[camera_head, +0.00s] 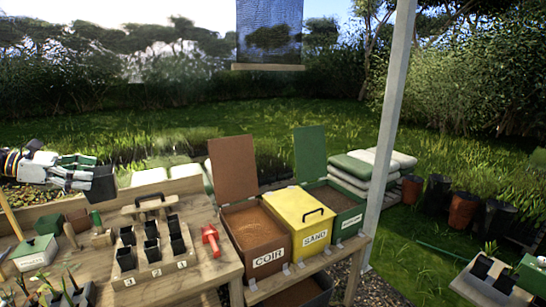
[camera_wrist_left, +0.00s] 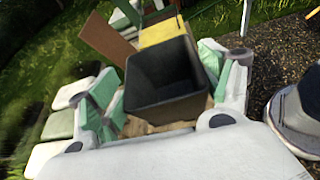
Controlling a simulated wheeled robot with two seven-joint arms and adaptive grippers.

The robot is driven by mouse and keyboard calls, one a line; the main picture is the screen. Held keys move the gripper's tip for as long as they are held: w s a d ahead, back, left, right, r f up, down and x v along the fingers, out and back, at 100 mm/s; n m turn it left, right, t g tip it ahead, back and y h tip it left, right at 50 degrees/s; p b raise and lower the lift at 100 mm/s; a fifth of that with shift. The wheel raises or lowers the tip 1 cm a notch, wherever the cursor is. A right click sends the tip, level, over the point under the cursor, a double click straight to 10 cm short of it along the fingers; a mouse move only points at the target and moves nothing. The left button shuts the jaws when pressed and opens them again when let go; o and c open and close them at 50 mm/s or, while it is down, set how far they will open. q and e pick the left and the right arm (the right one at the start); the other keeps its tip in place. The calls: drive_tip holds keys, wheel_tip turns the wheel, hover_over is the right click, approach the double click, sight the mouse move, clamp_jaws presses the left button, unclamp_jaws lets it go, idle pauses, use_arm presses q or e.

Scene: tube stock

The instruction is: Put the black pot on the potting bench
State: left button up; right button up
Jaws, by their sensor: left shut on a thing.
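A black pot (camera_head: 101,184) is held in my left gripper (camera_head: 84,175) at the left of the head view, above the back left part of the wooden potting bench. In the left wrist view the square, empty black pot (camera_wrist_left: 163,78) sits between the green-padded fingers of my left gripper (camera_wrist_left: 166,92), its open mouth showing. The potting bench (camera_head: 205,273) is at the lower left of the head view, its bare wood showing around the things on it. My right gripper is not in view.
A pale post (camera_head: 385,150) rises beyond.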

sight(111, 194)
use_arm(q)
drive_tip(key=shift+s+d+f, duration=0.15)
drive_tip(key=shift+d+f, duration=0.05)
drive_tip(key=shift+f, duration=0.4)
drive_tip(key=shift+s+d+f+n+y, duration=0.25)
drive_tip(key=shift+d+f+n+y, duration=0.05)
drive_tip(key=shift+d+f, duration=0.3)
drive_tip(key=shift+n+t+y, duration=0.3)
drive_tip(key=shift+n+t, duration=0.2)
drive_tip(key=shift+t, duration=0.2)
drive_tip(key=shift+s+d+f, duration=0.35)
drive_tip(key=shift+d+f, duration=0.35)
drive_tip(key=shift+f, duration=0.2)
drive_tip(key=shift+s+d+f, duration=0.3)
drive_tip(key=shift+d+f, duration=0.4)
drive_tip(key=shift+f, duration=0.15)
drive_tip(key=s+d+f+n+t+y, duration=0.1)
drive_tip(key=s+d+f+n+y, duration=0.2)
drive_tip(key=d+f, duration=0.6)
drive_tip(key=s+d+f+n+t+y, duration=0.2)
drive_tip(key=s+d+f, duration=0.3)
drive_tip(key=d+f, duration=0.5)
drive_tip(key=s+d+f+n+t+y, duration=0.1)
drive_tip(key=s+d+f+n+y, duration=0.3)
drive_tip(key=d+f, duration=0.5)
drive_tip(key=shift+d+f+y, duration=0.2)
drive_tip(key=shift+f+y, duration=0.2)
drive_tip(key=shift+f, duration=2.35)
drive_tip(key=shift+a, duration=0.25)
